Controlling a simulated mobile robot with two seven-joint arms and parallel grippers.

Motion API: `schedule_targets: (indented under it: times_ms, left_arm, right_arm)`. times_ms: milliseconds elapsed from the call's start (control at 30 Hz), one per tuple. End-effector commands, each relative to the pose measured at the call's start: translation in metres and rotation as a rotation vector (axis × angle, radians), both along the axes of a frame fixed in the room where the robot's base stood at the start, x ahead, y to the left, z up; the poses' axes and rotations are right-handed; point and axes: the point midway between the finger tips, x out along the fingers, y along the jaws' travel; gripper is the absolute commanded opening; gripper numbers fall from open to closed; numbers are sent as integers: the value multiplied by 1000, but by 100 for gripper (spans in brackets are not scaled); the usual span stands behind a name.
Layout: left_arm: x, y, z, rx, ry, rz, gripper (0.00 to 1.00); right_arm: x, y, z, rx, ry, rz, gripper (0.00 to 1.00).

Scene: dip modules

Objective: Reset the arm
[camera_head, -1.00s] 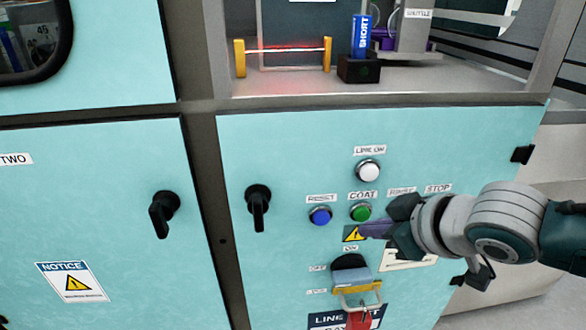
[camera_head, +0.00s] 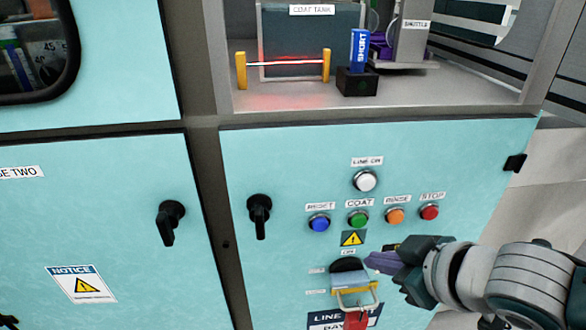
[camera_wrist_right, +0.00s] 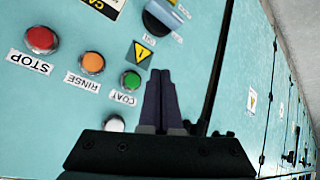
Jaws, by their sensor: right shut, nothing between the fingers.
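My right gripper (camera_head: 378,263) is shut and empty in the head view, in front of the teal cabinet panel, just right of the locked dark switch (camera_head: 347,266). In the right wrist view my shut fingers (camera_wrist_right: 160,95) point up the picture, with the green COAT button (camera_wrist_right: 131,80) and the yellow warning sign (camera_wrist_right: 144,52) beside them. Whether the fingers touch anything is unclear. My left gripper is not in view.
Blue RESET (camera_head: 319,223), green COAT (camera_head: 358,219), orange RINSE (camera_head: 395,215) and red STOP (camera_head: 429,212) buttons sit in a row under the white LINE ON lamp (camera_head: 366,180). A red padlock (camera_head: 356,319) hangs below the switch. A black handle (camera_head: 259,215) protrudes at left.

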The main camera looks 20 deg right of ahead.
Motion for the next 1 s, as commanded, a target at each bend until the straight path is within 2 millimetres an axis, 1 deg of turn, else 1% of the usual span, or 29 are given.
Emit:
schedule_targets:
  times_ms: [567, 667, 767, 867, 900, 1000]
  left_arm:
    - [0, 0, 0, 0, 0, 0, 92]
    - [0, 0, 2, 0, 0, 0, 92]
    - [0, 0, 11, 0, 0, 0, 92]
    - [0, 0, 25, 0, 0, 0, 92]
    - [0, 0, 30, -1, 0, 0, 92]
    - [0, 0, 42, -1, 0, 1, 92]
  right_arm:
    - [0, 0, 0, 0, 0, 0, 0]
    - [-3, 4, 2, 4, 8, -2, 0]
    - [-16, 21, 14, 21, 45, -15, 0]
    - [-44, 46, 37, 46, 123, -46, 0]
    - [-58, 53, 48, 55, 162, -62, 0]
    - [-92, 63, 76, 71, 258, -103, 0]
